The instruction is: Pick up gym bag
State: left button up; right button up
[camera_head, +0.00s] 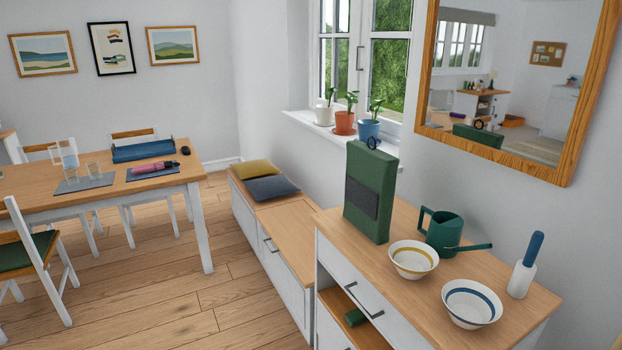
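A tall green bag-like block (371,190) with a dark grey front panel and a dark loop on top stands upright on the wooden top of the white cabinet (400,311), at its far left end. It looks most like the gym bag, but I cannot be sure. Neither of my grippers shows in the head view, and nothing is seen touching either item.
A green watering can (443,232), two bowls (413,260) (471,303) and a blue-handled white tool (525,265) stand right of the green block. A low bench (285,243) with cushions adjoins the cabinet. Wooden floor (190,299) is clear between bench and dining table (125,198).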

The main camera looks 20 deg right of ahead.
aim_at(371, 172)
jog(key=i+j+z, duration=0.1)
jog(key=i, duration=0.45)
jog(key=i+j+z, duration=0.15)
jog(key=i, duration=0.4)
jog(key=i+j+z, duration=0.1)
jog(key=i+j, duration=0.15)
jog(key=i, duration=0.3)
jog(key=i+j+z, duration=0.1)
jog(key=i+z, duration=0.15)
jog(key=z, duration=0.15)
jog(key=i+j+z, duration=0.15)
jog(key=z, duration=0.25)
jog(key=i+j+z, duration=0.25)
jog(key=z, duration=0.15)
jog(key=i+j+z, duration=0.15)
jog(key=j+z, duration=0.25)
jog(key=i+j+z, duration=0.1)
jog(key=z, duration=0.3)
jog(key=j, duration=0.1)
